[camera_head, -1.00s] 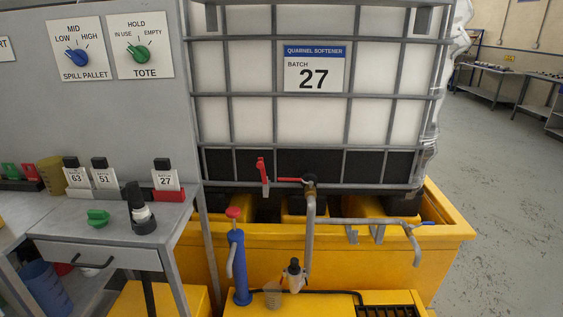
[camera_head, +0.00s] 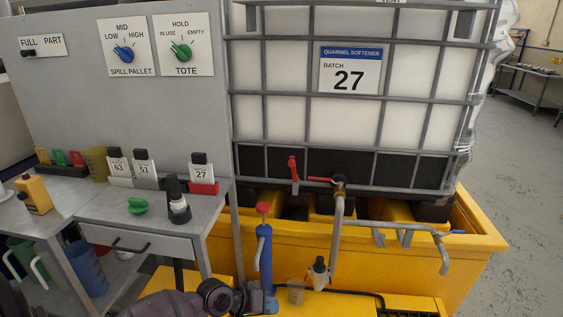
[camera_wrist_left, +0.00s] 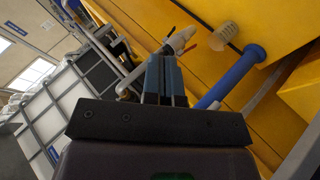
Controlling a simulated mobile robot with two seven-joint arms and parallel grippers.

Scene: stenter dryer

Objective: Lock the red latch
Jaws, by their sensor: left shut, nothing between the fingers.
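The red latch (camera_head: 293,170) stands upright at the left end of a red lever (camera_head: 320,180), low in front of the tote cage. The lever runs right to the valve on top of a grey pipe (camera_head: 337,225). My left gripper (camera_head: 270,303) comes in at the bottom of the head view, well below the latch and apart from it. In the left wrist view its blue fingers (camera_wrist_left: 164,78) are together with nothing between them. I cannot clearly make out the latch in that view. My right gripper is not in view.
A blue hand pump (camera_head: 263,255) with a red knob stands just above my left gripper. A pipe with a nozzle (camera_head: 320,272) and a translucent cup (camera_head: 296,291) are to its right. The yellow spill pallet (camera_head: 470,245) surrounds the tote's base. A grey bench (camera_head: 100,210) stands left.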

